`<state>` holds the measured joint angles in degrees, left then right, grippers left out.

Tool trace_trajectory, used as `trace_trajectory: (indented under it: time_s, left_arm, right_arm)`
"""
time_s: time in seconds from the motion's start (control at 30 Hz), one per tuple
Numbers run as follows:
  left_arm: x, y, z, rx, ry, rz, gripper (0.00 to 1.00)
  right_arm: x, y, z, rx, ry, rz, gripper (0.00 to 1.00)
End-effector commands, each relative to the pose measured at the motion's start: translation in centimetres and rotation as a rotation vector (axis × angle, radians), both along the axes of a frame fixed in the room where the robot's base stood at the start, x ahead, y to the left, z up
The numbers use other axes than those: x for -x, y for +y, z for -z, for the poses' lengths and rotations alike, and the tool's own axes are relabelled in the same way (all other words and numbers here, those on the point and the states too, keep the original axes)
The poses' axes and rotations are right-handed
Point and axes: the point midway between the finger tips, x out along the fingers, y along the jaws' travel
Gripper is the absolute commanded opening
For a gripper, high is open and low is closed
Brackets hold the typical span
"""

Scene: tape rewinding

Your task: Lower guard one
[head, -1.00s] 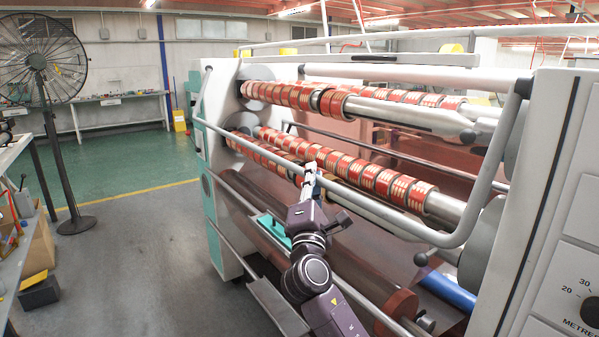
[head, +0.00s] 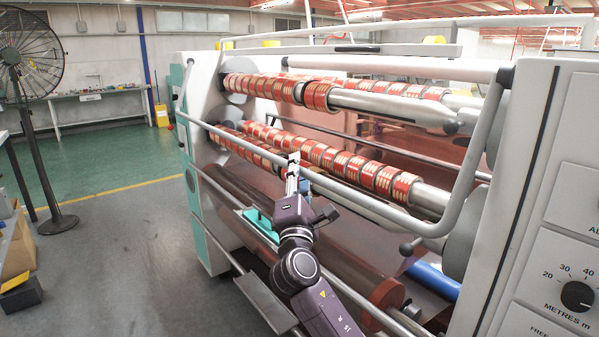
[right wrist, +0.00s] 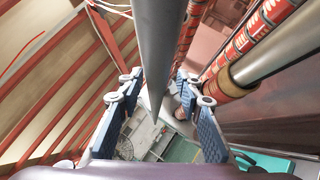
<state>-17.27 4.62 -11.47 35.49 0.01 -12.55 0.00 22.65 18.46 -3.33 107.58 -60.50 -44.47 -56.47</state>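The guard is a grey tubular bar (head: 345,193) slanting across the front of the machine, bending upward at its right end. My right gripper (head: 293,162) is at the middle of this bar, in front of the lower row of red rolls. In the right wrist view, the bar (right wrist: 158,50) passes between the fingers of my right gripper (right wrist: 160,80). The fingers stand apart with gaps on both sides of the bar, so it is open around it. My left gripper is not in view.
Red tape rolls (head: 350,165) sit on shafts behind the bar. A white control panel (head: 570,200) stands at the right. A brown roller (head: 388,296) lies low in front. A fan (head: 30,50) stands at the left; the floor (head: 120,240) between is clear.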

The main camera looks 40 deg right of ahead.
Motion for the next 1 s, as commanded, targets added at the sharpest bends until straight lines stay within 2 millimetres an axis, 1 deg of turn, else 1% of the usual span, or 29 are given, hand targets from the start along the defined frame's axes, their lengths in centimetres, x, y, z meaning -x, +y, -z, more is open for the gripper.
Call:
trace_trajectory:
  time_s: [0.17,0.5,0.6,0.8,1.0]
  left_arm:
    - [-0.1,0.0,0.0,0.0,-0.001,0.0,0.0]
    - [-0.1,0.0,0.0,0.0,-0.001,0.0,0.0]
    - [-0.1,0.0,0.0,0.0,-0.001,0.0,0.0]
    - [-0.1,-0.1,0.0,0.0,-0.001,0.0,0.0]
    - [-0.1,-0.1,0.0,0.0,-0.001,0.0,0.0]
  right_arm:
    - [1.0,0.8,0.6,0.0,0.001,-0.001,0.33]
    - [6.0,4.7,3.4,-0.003,0.004,-0.001,0.33]
    - [7.2,5.7,4.0,-0.003,0.003,-0.002,0.33]
    - [8.5,6.7,4.6,-0.001,0.004,0.0,0.33]
    - [8.7,6.8,4.7,-0.001,0.001,0.0,0.33]
